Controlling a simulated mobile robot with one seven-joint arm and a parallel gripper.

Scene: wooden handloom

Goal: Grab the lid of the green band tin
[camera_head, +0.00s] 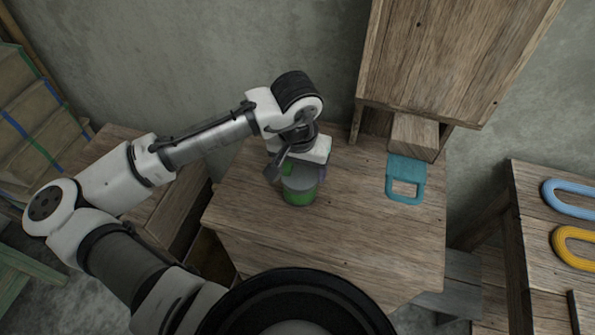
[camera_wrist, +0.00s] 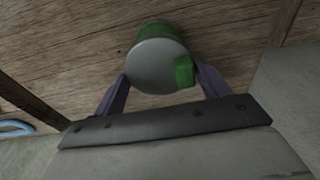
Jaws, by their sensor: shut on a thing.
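The green band tin (camera_head: 299,196) stands upright on the wooden table below my gripper (camera_head: 302,170). Its grey body has a green band near the base. In the wrist view the round grey lid (camera_wrist: 155,66) faces the camera, with a green block-shaped knob (camera_wrist: 185,72) near its edge. The green side of the tin (camera_wrist: 155,28) shows just behind the lid. The two purple fingers of my gripper (camera_wrist: 160,68) lie on opposite sides of the lid and are shut on it. The lid appears to sit on the tin; any gap between them is hard to make out.
A teal flat frame-shaped piece (camera_head: 405,168) lies right of the tin on the table (camera_head: 350,240). A tall wooden panel (camera_head: 440,50) and a wooden block (camera_head: 414,135) stand behind. Blue (camera_head: 572,196) and yellow (camera_head: 577,247) loops lie on the right table. The table's front is clear.

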